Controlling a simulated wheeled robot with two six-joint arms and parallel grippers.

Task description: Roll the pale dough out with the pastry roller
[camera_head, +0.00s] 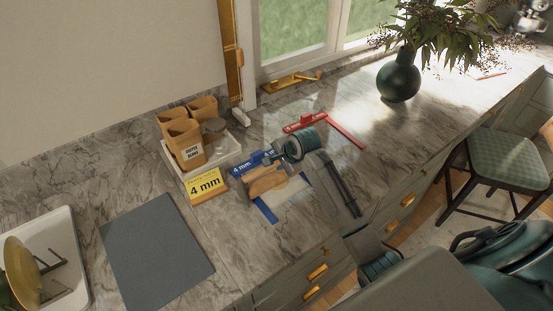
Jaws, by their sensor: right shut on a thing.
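My right gripper (273,160) reaches in from the lower right, pointing left over the counter. It is shut on what looks like the pastry roller, mostly hidden by the jaws and wrist. Just below the jaws is a tan, elongated, lobed shape (267,182); I cannot tell whether it is dough or part of the roller. It is over a pale mat with a blue edge (266,212). A yellow block marked 4 mm (207,186) is left of the mat, and a blue one marked 4 mm (242,167) is beside the gripper. My left gripper is out of view.
A white tray (222,158) holds tan containers and a jar behind the blocks. A red angled ruler (345,135) lies behind my wrist. A dark grey board (155,252) and a white tray with a gold dish (72,275) are at left. A vase (399,76) stands back right.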

